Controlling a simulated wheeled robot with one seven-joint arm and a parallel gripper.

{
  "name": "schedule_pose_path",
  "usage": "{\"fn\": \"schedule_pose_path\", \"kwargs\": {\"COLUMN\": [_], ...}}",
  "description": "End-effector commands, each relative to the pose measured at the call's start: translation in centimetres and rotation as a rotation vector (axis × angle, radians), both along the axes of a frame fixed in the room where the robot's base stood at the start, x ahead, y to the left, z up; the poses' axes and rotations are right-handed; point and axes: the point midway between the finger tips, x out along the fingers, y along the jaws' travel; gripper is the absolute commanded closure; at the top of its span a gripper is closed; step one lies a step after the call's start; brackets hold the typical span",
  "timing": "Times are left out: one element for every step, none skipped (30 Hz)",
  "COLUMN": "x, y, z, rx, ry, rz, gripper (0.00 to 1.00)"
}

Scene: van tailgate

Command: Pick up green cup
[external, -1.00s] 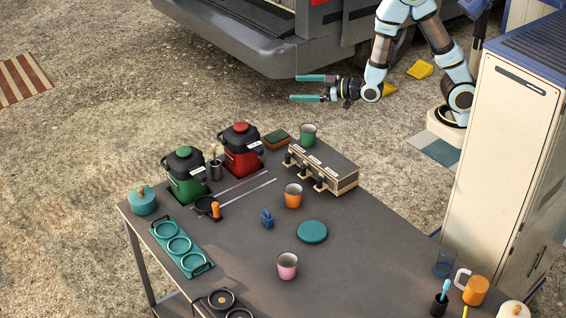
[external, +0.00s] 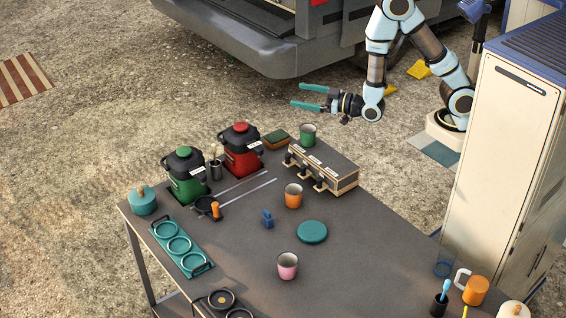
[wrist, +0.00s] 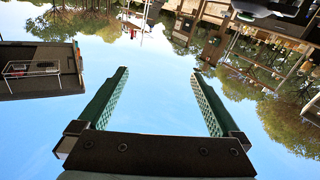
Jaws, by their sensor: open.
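The green cup (external: 308,135) stands upright at the far end of the dark table (external: 350,237), between a sponge and a wooden box. My gripper (external: 304,97) is in the air above and behind the cup in the external view, apart from it, with its teal fingers spread and pointing left. In the wrist view my gripper (wrist: 162,88) is open with nothing between the fingers. The wrist view looks out at sky and trees upside down, and the green cup does not show in it.
The wooden box (external: 322,169) stands close to the cup's right, and the sponge (external: 276,140) to its left. A van (external: 250,35) is behind.

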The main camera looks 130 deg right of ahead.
Motion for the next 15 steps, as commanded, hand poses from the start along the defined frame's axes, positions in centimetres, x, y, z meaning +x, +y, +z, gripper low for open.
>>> {"fn": "schedule_pose_path", "kwargs": {"x": [-0.4,-0.6,-0.9,-1.2,-1.5,-1.9,-2.2,-2.4,-2.7,-2.9,-3.0,-3.2,-3.3,-3.3,-3.4], "y": [-0.3,-0.4,-0.4,-0.4,-0.3,-0.1,0.1,0.3,0.6,0.8,1.0,1.2,1.3,1.3,1.4], "z": [-1.7,-2.9,-4.6,-5.9,-7.2,-8.9,-10.0,-10.9,-11.9,-12.6,-13.1,-13.7,-14.0,-14.2,-14.5], "rx": [0.045,0.074,0.116,0.152,0.187,0.233,0.265,0.291,0.323,0.342,0.358,0.375,0.384,0.391,0.398], "ry": [0.027,0.041,0.06,0.073,0.085,0.098,0.106,0.113,0.118,0.121,0.123,0.126,0.127,0.128,0.128], "rz": [0.012,0.024,0.039,0.051,0.063,0.078,0.089,0.098,0.108,0.113,0.119,0.125,0.128,0.13,0.131], "gripper": [0.0,0.0,0.0,0.0,0.0,0.0,0.0,0.0,0.0,0.0,0.0,0.0,0.0,0.0,0.0]}}
